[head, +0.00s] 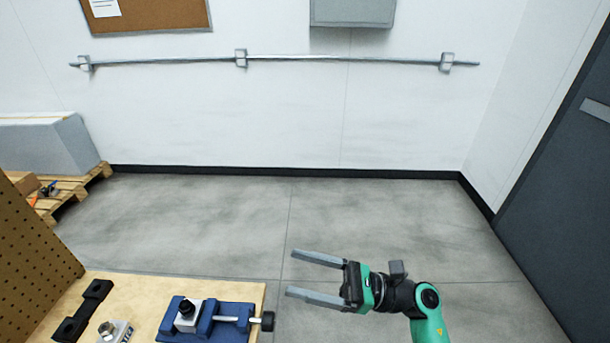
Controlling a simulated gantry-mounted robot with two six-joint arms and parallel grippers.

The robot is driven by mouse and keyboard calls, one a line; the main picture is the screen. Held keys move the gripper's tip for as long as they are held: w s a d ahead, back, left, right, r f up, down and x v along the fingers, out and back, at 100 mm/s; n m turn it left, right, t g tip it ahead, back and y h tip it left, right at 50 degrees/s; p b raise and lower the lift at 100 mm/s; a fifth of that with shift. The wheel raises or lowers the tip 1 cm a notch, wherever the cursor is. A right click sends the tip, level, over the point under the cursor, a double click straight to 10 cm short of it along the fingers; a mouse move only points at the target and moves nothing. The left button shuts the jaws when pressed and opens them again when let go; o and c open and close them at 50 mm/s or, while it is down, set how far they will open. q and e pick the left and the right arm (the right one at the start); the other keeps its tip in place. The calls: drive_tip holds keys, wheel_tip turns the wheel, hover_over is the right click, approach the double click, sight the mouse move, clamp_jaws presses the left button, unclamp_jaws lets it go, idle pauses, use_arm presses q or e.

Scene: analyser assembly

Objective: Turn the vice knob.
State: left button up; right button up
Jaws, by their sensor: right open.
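The blue vice (232,308) sits on the wooden bench top near its right edge. Its black knob (267,321) is on the end of a metal screw rod, sticking out to the right by the bench edge. A light block with a black round top (187,309) is at the vice's left part. My right gripper (289,273) is open and empty, to the right of the vice and knob, its two grey fingers pointing left. It does not touch the knob. My left gripper is not in view.
The bench (140,288) also holds a black bracket (84,311) and a small metal part with a bolt (114,332). A pegboard (35,260) stands at the bench's left. Open floor (380,215) lies beyond. A dark door (570,180) is at right.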

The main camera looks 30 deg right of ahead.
wheel_tip(320, 180, up, 21)
drive_tip(key=s+t+y+p, duration=0.2)
drive_tip(key=y+p, duration=0.1)
drive_tip(key=y, duration=0.1)
drive_tip(key=shift+a+m+p, duration=0.3)
drive_tip(key=shift+a+m, duration=0.1)
drive_tip(key=shift+a, duration=0.05)
drive_tip(key=shift+r, duration=0.1)
